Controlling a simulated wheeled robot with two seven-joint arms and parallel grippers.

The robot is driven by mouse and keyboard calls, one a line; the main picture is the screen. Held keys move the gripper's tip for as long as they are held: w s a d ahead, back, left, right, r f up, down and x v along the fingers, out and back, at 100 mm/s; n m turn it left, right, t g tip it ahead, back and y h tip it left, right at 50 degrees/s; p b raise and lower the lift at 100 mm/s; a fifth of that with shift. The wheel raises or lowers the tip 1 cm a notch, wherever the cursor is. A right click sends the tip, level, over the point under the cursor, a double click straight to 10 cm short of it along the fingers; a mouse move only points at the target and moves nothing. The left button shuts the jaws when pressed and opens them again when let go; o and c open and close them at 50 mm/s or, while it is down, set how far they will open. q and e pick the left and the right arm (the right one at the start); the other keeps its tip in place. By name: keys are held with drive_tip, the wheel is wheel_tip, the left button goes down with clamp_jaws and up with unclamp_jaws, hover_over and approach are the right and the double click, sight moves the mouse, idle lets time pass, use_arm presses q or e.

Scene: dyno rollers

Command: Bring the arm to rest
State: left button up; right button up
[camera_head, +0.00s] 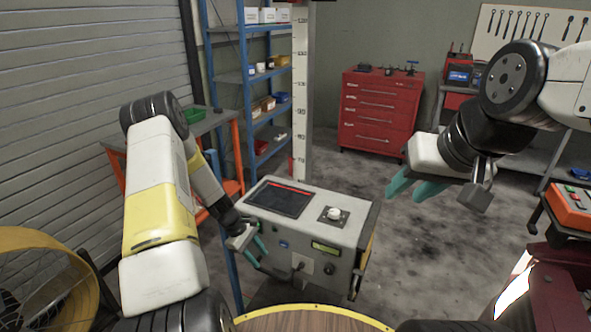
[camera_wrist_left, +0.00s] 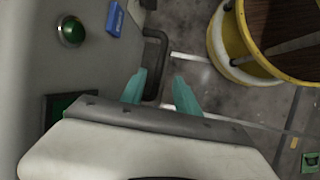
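My left gripper (camera_head: 259,250) is low in front of the grey console (camera_head: 345,241) in the head view. In the left wrist view its two teal fingers (camera_wrist_left: 160,92) are apart. A dark bent handle (camera_wrist_left: 155,48) on the console's face shows just beyond and partly between them; I cannot tell whether they touch it. My right gripper (camera_head: 411,190) is raised at the right of the head view, its teal fingers apart with nothing between them.
A green button (camera_wrist_left: 72,31) and a blue label (camera_wrist_left: 115,19) sit on the console near my left gripper. A round wooden top (camera_head: 310,322) with a yellow rim is at the bottom. A red drawer cabinet (camera_head: 378,112) and blue shelves (camera_head: 230,75) stand behind. Floor between is clear.

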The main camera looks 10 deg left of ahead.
use_arm(q)
drive_tip(key=s+d+r+m+t+y, duration=0.1)
drive_tip(key=r+m, duration=0.1)
drive_tip(key=r, duration=0.9)
drive_tip(key=s+d+r+m+t, duration=0.1)
drive_tip(key=s+r+m, duration=0.15)
drive_tip(key=r, duration=0.75)
drive_tip(key=s+d+r+m+y, duration=0.1)
drive_tip(key=d+r+m, duration=0.15)
drive_tip(key=r, duration=0.85)
drive_tip(key=s+r+m+t, duration=0.2)
drive_tip(key=s+r+m, duration=0.1)
drive_tip(key=s+r, duration=0.4)
drive_tip(key=s+d+r+m+t, duration=0.1)
drive_tip(key=s+r+m, duration=0.3)
drive_tip(key=s+r, duration=0.3)
drive_tip(key=s, duration=0.5)
drive_tip(key=shift+s+d+t+y, duration=0.15)
drive_tip(key=shift+d+t+y, duration=0.05)
drive_tip(key=shift+t+y, duration=0.2)
use_arm(e)
drive_tip(key=shift+c, duration=0.5)
